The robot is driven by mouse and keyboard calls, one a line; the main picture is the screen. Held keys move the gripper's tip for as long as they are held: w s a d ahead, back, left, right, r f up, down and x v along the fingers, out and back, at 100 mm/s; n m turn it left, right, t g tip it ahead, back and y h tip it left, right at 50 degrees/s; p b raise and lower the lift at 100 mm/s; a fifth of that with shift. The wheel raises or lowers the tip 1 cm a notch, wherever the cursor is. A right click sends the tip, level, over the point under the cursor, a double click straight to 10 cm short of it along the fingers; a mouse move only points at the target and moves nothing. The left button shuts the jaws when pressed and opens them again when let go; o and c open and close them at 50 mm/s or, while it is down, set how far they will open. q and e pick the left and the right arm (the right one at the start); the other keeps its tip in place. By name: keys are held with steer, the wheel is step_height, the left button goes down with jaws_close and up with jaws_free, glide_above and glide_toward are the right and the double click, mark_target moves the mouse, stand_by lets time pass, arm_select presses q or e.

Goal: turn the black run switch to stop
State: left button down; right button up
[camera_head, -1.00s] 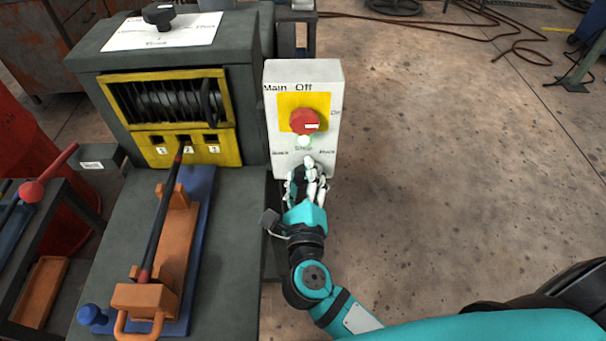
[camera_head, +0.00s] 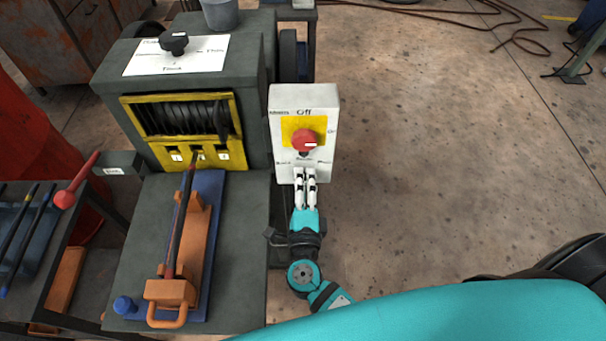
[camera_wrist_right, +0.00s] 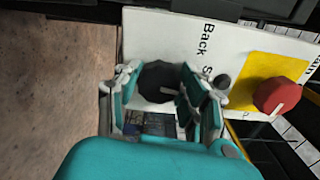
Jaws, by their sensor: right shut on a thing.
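The black run switch (camera_wrist_right: 156,80) is a round knob with a pale pointer line, low on the white control box (camera_head: 276,120). My right gripper (camera_wrist_right: 163,88) has its fingers on both sides of the knob and is shut on it. In the head view my right gripper (camera_head: 306,174) covers the switch at the box's lower front. The lettering around the switch is partly hidden, and I cannot tell which word the pointer meets. My left gripper is not in view.
A red main switch (camera_head: 304,140) on a yellow plate sits just above. The grey machine (camera_head: 183,89) with its coil drum and a workbench (camera_head: 232,240) stand left of the box. A dark bar lies on an orange carriage (camera_head: 194,240).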

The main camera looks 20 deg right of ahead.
steer(key=shift+n+p, duration=0.65)
steer(key=shift+n, duration=0.25)
steer(key=shift+f, duration=0.1)
steer(key=o, duration=1.2)
steer(key=v, duration=1.2)
steer(key=shift+a, duration=0.1)
